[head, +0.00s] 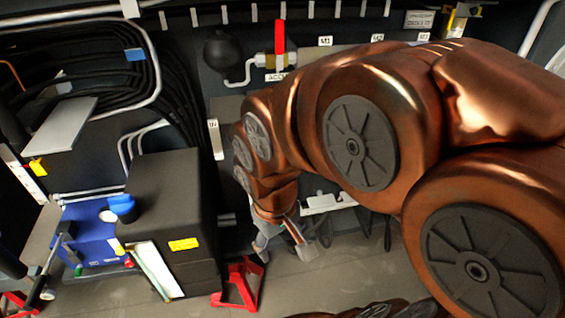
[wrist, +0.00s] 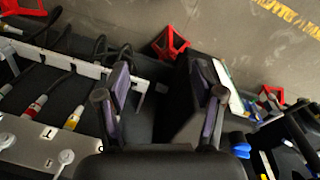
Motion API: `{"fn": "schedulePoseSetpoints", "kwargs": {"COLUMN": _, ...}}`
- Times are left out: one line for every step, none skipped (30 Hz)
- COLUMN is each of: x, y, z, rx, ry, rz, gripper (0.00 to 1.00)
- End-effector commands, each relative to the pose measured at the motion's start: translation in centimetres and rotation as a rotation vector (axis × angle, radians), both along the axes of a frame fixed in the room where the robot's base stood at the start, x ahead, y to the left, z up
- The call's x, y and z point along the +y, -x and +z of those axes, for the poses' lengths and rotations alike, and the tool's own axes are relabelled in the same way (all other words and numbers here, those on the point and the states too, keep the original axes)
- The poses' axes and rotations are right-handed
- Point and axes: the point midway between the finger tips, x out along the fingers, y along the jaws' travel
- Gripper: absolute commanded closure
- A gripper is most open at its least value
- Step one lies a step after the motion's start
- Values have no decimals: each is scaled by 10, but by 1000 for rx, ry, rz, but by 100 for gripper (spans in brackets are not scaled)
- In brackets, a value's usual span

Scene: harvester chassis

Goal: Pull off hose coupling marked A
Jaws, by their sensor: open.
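My gripper (wrist: 160,78) is open and empty in the wrist view, with its two dark fingers apart. In the head view my gripper (head: 288,243) hangs low, left of the white bracket (head: 328,203). In the wrist view, left of the fingers, a red-banded hose coupling (wrist: 36,106) and a yellow-banded hose coupling (wrist: 73,118) sit beside a pale panel (wrist: 30,145). Black hoses run from them toward a white rail (wrist: 60,60). I cannot read a mark A on any coupling. In the head view my arm hides the couplings.
A black box (head: 165,215) and a blue unit (head: 88,240) stand at the left in the head view. A red stand (head: 240,285) is on the floor near my gripper; a red stand (wrist: 170,43) shows in the wrist view. A red-handled valve (head: 279,40) is above.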

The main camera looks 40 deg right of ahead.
Motion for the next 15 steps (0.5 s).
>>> {"fn": "schedulePoseSetpoints", "kwargs": {"x": -16, "y": -22, "z": -23, "rx": -43, "ry": 24, "rz": -15, "gripper": 32}}
{"fn": "schedulePoseSetpoints", "kwargs": {"x": -25, "y": -37, "z": -30, "rx": -77, "ry": 40, "rz": -21, "gripper": 32}}
{"fn": "schedulePoseSetpoints", "kwargs": {"x": -39, "y": -57, "z": -38, "rx": -124, "ry": 62, "rz": -26, "gripper": 32}}
{"fn": "schedulePoseSetpoints", "kwargs": {"x": -49, "y": -72, "z": -44, "rx": -159, "ry": 78, "rz": -28, "gripper": 32}}
{"fn": "schedulePoseSetpoints", "kwargs": {"x": -59, "y": -85, "z": -51, "rx": -190, "ry": 93, "rz": -30, "gripper": 32}}
{"fn": "schedulePoseSetpoints", "kwargs": {"x": -72, "y": -104, "z": -58, "rx": -238, "ry": 112, "rz": -30, "gripper": 32}}
{"fn": "schedulePoseSetpoints", "kwargs": {"x": -82, "y": -118, "z": -63, "rx": -272, "ry": 125, "rz": -28, "gripper": 32}}
{"fn": "schedulePoseSetpoints", "kwargs": {"x": -91, "y": -131, "z": -70, "rx": -303, "ry": 137, "rz": -26, "gripper": 32}}
{"fn": "schedulePoseSetpoints", "kwargs": {"x": -103, "y": -148, "z": -77, "rx": -349, "ry": 151, "rz": -20, "gripper": 32}}
{"fn": "schedulePoseSetpoints", "kwargs": {"x": -112, "y": -160, "z": -82, "rx": -382, "ry": 162, "rz": -14, "gripper": 32}}
{"fn": "schedulePoseSetpoints", "kwargs": {"x": -120, "y": -173, "z": -88, "rx": -415, "ry": 170, "rz": -9, "gripper": 32}}
{"fn": "schedulePoseSetpoints", "kwargs": {"x": -131, "y": -189, "z": -96, "rx": -458, "ry": 181, "rz": 0, "gripper": 32}}
{"fn": "schedulePoseSetpoints", "kwargs": {"x": -139, "y": -200, "z": -101, "rx": -488, "ry": 188, "rz": 6, "gripper": 32}}
{"fn": "schedulePoseSetpoints", "kwargs": {"x": -146, "y": -211, "z": -106, "rx": -524, "ry": 194, "rz": 15, "gripper": 32}}
{"fn": "schedulePoseSetpoints", "kwargs": {"x": -156, "y": -225, "z": -114, "rx": -565, "ry": 200, "rz": 26, "gripper": 32}}
